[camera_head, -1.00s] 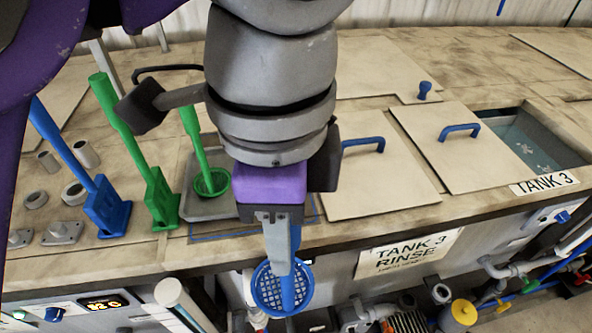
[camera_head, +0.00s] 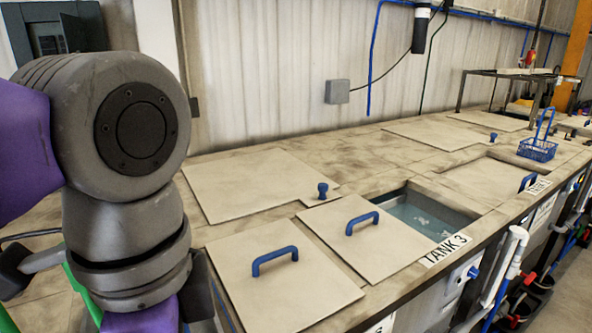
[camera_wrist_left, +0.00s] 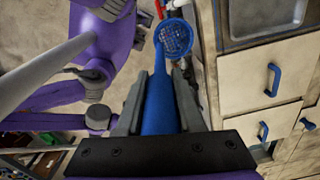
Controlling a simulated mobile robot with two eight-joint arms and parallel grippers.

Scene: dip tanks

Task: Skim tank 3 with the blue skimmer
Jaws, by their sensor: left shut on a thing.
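My left gripper (camera_wrist_left: 158,107) is shut on the handle of the blue skimmer (camera_wrist_left: 175,38) in the left wrist view. The skimmer's round mesh head points away from the gripper, in front of the counter's edge. In the head view my left arm fills the left side, and the gripper and skimmer are out of frame. Tank 3 (camera_head: 428,216) is partly open, with water showing and small pale bits on it. Its lid (camera_head: 367,240) with a blue handle lies to the left of the opening. My right gripper is not in view.
Another blue-handled lid (camera_head: 283,281) lies nearer, left of tank 3's lid. A blue basket (camera_head: 537,149) stands on the counter at the right. A blue knob (camera_head: 322,190) sits behind the lids. Pipes (camera_head: 505,265) run along the counter's front.

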